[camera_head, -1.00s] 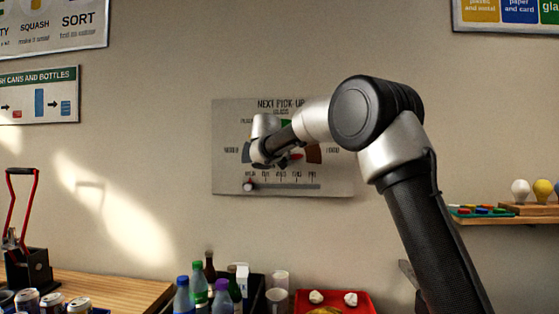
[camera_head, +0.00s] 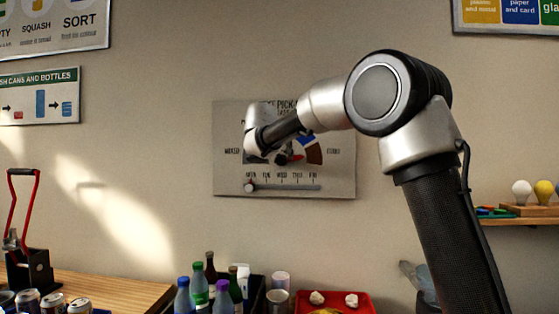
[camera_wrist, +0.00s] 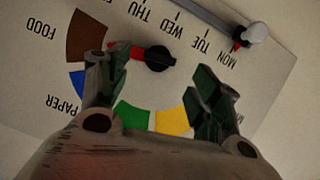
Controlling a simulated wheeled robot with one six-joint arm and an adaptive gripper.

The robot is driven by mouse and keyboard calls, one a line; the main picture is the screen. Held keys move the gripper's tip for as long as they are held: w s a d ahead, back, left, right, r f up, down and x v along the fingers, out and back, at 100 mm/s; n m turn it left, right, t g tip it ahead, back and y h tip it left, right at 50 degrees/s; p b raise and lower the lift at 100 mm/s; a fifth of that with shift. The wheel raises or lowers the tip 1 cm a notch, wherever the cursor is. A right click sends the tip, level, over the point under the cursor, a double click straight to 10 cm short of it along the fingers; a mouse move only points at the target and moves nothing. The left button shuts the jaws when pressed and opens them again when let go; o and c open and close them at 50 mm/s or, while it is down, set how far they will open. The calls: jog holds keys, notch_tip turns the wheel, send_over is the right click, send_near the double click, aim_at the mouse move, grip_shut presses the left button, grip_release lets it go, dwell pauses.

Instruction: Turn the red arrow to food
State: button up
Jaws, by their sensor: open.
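The dial board (camera_head: 340,180) hangs on the wall. In the wrist view it appears upside down. Its black knob (camera_wrist: 160,58) carries the red arrow (camera_wrist: 125,48), which points toward the brown FOOD wedge (camera_wrist: 87,38). The arrow tip is partly behind or beside a fingertip. In the head view the red arrow (camera_head: 297,157) points right toward the brown wedge (camera_head: 315,153). My gripper (camera_wrist: 162,65) is open, with its fingers on either side of the knob and no clear contact. In the head view my gripper (camera_head: 258,143) hides part of the dial.
A day slider (camera_head: 249,187) runs along the board's lower part, with its handle (camera_wrist: 256,33) at MON. Bottles (camera_head: 200,288) and a red tray (camera_head: 350,303) stand below. A shelf with bulbs (camera_head: 521,192) is at the right.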

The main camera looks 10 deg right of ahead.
jog(key=v, duration=0.5)
jog(key=shift+s+a+r, duration=0.1)
jog(key=shift+s, duration=0.2)
jog(key=s+d+f+n+g, duration=0.3)
jog(key=s+f, duration=0.2)
jog(key=f, duration=0.2)
jog(key=s+d+f+n+g, duration=0.25)
jog(key=s+f, duration=0.25)
jog(key=f, duration=0.3)
jog(key=s+d+f+m+g+y, duration=0.1)
jog(key=s+d+f, duration=0.2)
jog(key=s, duration=0.9)
jog(key=s+d+f+m+y, duration=0.1)
jog(key=s+d+f, duration=0.3)
jog(key=s, duration=0.8)
jog(key=s+d+f+m+g+y, duration=0.1)
jog(key=s+d+f+y, duration=0.2)
jog(key=s, duration=0.9)
jog(key=shift+s+d+f+g, duration=0.3)
jog(key=shift+d+f, duration=0.3)
jog(key=shift+d, duration=1.1)
